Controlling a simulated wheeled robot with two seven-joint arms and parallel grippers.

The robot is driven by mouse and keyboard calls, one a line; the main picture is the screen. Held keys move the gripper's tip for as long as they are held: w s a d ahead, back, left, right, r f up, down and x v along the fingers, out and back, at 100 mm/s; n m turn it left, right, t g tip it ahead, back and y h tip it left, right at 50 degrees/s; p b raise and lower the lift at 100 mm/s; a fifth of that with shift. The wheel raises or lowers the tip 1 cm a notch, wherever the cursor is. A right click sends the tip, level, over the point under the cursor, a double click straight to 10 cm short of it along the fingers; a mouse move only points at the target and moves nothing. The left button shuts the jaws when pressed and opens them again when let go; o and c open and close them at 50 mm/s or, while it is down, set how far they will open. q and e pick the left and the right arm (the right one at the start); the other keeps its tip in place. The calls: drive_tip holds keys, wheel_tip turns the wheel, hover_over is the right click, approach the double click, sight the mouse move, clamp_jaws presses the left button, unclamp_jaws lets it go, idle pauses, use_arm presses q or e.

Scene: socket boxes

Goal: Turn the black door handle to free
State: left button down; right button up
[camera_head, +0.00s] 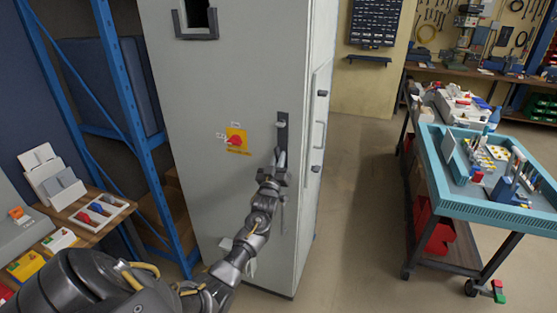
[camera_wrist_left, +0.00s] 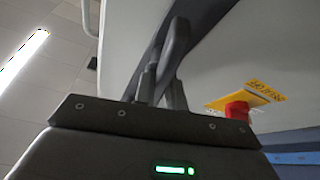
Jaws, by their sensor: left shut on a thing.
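The black door handle (camera_head: 282,130) is on the front of a tall grey cabinet (camera_head: 235,90), near its right edge. My left gripper (camera_head: 274,170) is at the lower part of the handle, with its arm coming up from the lower left. In the left wrist view the fingers (camera_wrist_left: 160,88) are closed around the dark handle (camera_wrist_left: 178,42), which rises up between and past them. The gripper hides the lower part of the handle in the head view. My right gripper is not in view.
A red knob on a yellow plate (camera_head: 237,141) is left of the handle; it also shows in the wrist view (camera_wrist_left: 238,108). A blue rack (camera_head: 130,90) and a bench with trays (camera_head: 100,212) stand left. A teal-topped cart (camera_head: 470,212) stands right, with clear floor between.

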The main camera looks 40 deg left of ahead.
use_arm(q)
drive_tip(key=shift+n, duration=0.4)
drive_tip(key=n+y, duration=0.1)
drive_tip(key=n+g+y, duration=0.1)
drive_tip(key=n, duration=0.1)
drive_tip(key=shift+a+f+n+g+b, duration=0.1)
drive_tip(key=shift+n+g+b, duration=0.2)
drive_tip(key=shift+b, duration=0.1)
drive_tip(key=n+g, duration=0.1)
drive_tip(key=n, duration=0.1)
drive_tip(key=n+y, duration=0.1)
drive_tip(key=n, duration=0.1)
drive_tip(key=shift+s+a+n+g, duration=0.1)
drive_tip(key=shift+n+g, duration=0.3)
drive_tip(key=n+g, duration=0.1)
drive_tip(key=n, duration=0.1)
drive_tip(key=n+g, duration=0.1)
drive_tip(key=n, duration=0.2)
drive_tip(key=shift+a+f, duration=0.1)
drive_tip(key=shift+f, duration=0.1)
drive_tip(key=shift+a+f+n+g+b, duration=0.15)
drive_tip(key=shift+n+g, duration=0.25)
drive_tip(key=shift+n, duration=0.6)
drive_tip(key=shift+d+f+n+g+b, duration=0.15)
drive_tip(key=shift+n+g, duration=0.25)
drive_tip(key=shift+n, duration=0.6)
drive_tip(key=shift+a, duration=0.1)
drive_tip(key=c, duration=1.5)
unclamp_jaws()
drive_tip(key=shift+o, duration=0.2)
